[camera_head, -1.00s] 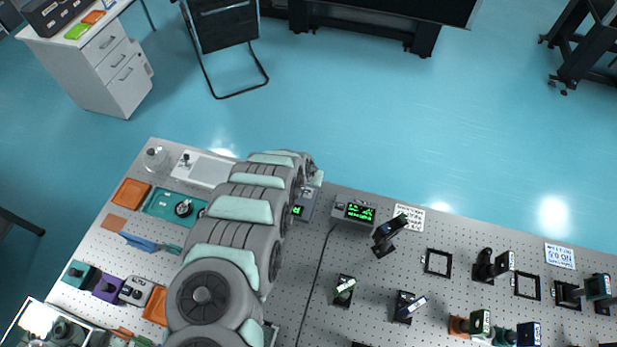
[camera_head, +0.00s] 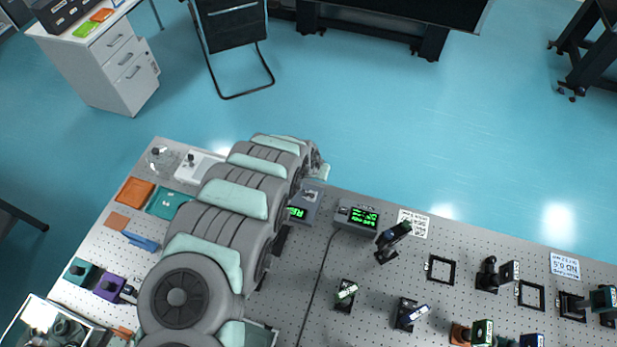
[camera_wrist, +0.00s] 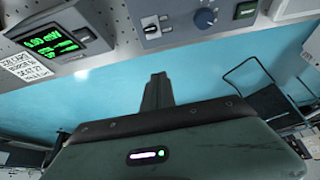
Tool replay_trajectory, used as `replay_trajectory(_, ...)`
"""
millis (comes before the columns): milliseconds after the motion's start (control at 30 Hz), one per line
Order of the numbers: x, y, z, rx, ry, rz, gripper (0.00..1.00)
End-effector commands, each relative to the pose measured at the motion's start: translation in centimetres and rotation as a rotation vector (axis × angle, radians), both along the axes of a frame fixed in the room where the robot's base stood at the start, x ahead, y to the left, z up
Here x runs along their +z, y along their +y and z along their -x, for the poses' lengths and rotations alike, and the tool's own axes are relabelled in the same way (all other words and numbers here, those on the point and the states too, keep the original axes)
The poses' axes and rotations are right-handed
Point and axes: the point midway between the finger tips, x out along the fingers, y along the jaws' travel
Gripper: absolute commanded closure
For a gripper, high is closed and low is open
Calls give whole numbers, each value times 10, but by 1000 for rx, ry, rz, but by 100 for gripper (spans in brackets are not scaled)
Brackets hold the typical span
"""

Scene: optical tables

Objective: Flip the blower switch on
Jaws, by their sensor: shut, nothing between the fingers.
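My gripper (camera_wrist: 159,78) is shut and empty, its dark fingers together and pointing up the wrist view. No blower label is readable, and I cannot tell the switch's position. In the head view, a grey box with green text (camera_head: 298,213) sits beside my arm, partly hidden by it. The fingers are hidden there.
A meter with a green display (camera_head: 357,216) stands right of that box; it also shows in the wrist view (camera_wrist: 54,40). A printed card (camera_head: 413,223) and several optic mounts stand on the perforated table. Open blue floor (camera_head: 420,130) lies beyond the table's far edge.

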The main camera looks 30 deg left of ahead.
Motion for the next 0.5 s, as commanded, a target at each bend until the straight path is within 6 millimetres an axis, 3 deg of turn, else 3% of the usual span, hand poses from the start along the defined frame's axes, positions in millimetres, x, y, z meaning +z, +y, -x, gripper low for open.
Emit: replay_trajectory(500, 35, -4, 38, 2, 0, -4, 100)
